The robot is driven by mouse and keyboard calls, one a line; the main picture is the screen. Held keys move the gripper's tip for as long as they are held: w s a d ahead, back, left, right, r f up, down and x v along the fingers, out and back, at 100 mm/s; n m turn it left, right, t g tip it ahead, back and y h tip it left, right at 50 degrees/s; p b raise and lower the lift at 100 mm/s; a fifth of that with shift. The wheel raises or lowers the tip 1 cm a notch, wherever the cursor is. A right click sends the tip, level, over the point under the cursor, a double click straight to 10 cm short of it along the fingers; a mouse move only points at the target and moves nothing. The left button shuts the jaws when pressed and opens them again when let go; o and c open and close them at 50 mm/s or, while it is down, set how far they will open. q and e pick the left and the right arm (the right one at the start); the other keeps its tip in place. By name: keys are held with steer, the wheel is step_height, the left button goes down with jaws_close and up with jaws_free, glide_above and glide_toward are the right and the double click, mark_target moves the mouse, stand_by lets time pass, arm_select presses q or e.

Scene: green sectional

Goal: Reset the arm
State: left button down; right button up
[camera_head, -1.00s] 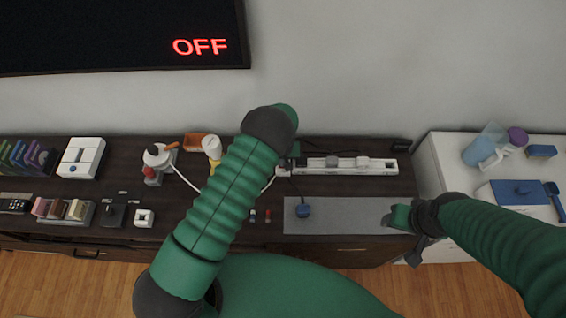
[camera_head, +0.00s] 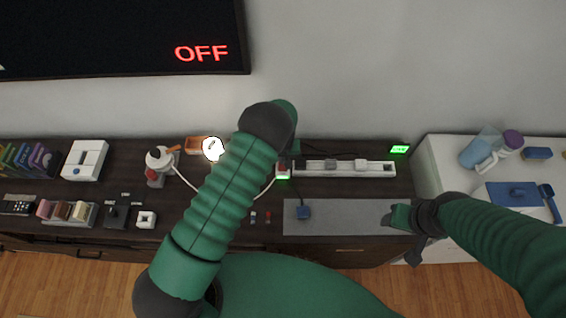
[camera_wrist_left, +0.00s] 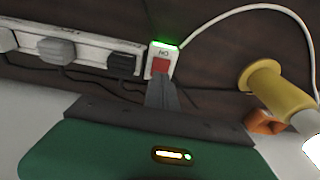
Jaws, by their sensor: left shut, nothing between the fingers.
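My left arm rises through the middle of the head view and hides much of its own hand. In the left wrist view my left gripper (camera_wrist_left: 162,92) is shut and empty. Its fingertips are close to the red switch (camera_wrist_left: 160,65) on the end of a white power strip (camera_wrist_left: 90,42); I cannot tell whether they touch it. The switch glows green at its edge, and the power strip (camera_head: 345,169) also shows in the head view. My right gripper (camera_head: 402,220) is at the right end of the grey mat (camera_head: 350,222); its jaws are unclear.
A lit lamp (camera_head: 212,149) stands at the back of the dark cabinet, near an orange tray (camera_head: 194,145). A white cabinet (camera_head: 440,165) with a jug (camera_head: 478,150) is at right. The wall screen (camera_head: 110,35) reads OFF.

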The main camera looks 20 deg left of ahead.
arm_select(q)
step_height(320, 180, up, 3)
steer(key=shift+f+p, duration=0.15)
steer(key=shift+p, duration=0.45)
steer(key=s+a+r+m+b, duration=0.15)
steer(key=s+r+b, duration=0.25)
steer(key=s+r, duration=0.6)
steer(key=s+a+r+m+b, duration=0.1)
steer(key=s+r, duration=0.5)
steer(key=s, duration=0.6)
steer(key=shift+s+a+r+m+t+b, duration=0.15)
steer(key=shift+a+r+m+t+b, duration=0.25)
steer(key=shift+b, duration=0.25)
